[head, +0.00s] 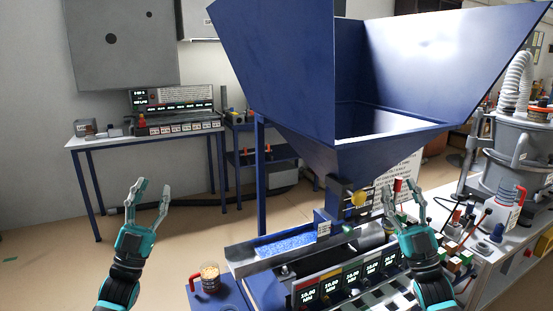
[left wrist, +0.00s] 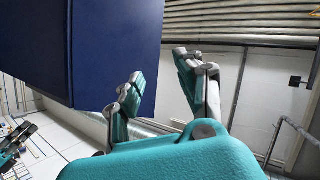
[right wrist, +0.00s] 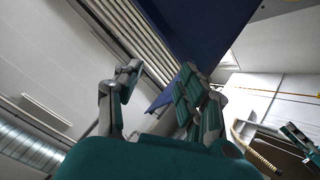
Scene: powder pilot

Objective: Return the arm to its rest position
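My left gripper (head: 151,195) is raised at the left of the head view, over open floor, with its fingers apart and nothing between them. Its spread fingers also show in the left wrist view (left wrist: 160,90), pointing up beside a blue panel. My right gripper (head: 403,200) is raised in front of the blue hopper's lower part. Its fingers are apart in the right wrist view (right wrist: 155,90), with nothing held between them. In the head view a small red part shows near its fingertips, and I cannot tell whether they touch.
A large blue hopper (head: 280,60) stands over a bench with a row of displays (head: 345,285). A cup of grains (head: 210,278) stands on a blue surface at its left. A grey machine (head: 502,170) is at right. A table (head: 150,136) stands behind; floor at left is clear.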

